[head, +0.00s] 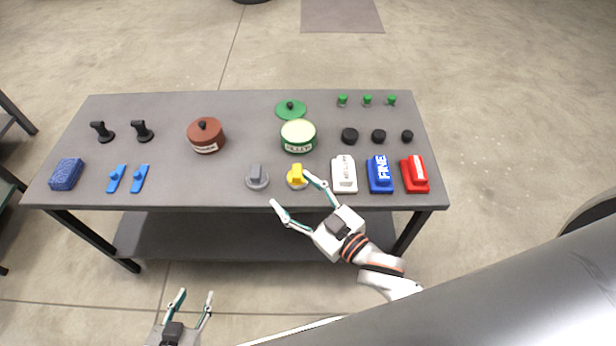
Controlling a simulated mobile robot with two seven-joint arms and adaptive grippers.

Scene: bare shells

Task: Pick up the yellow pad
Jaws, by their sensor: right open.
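The yellow pad (297,176) has an upright yellow grip on a round pale base. It stands near the table's front edge, right of a similar grey pad (257,178). My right gripper (290,190) is open in front of it. The upper finger's tip is close to the pad's right side, and the lower finger's tip is in front and to the left; I cannot tell whether either touches. My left gripper (198,293) is open and empty, low in the view, in front of the table and away from everything on it.
White (344,175), blue (380,174) and red (414,174) sanding blocks stand right of the pad. A green filler tin (298,137) and a brown pot (205,136) stand behind. Blue scrapers and a blue sponge (66,174) lie left. The grey table (200,180) has clear gaps between.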

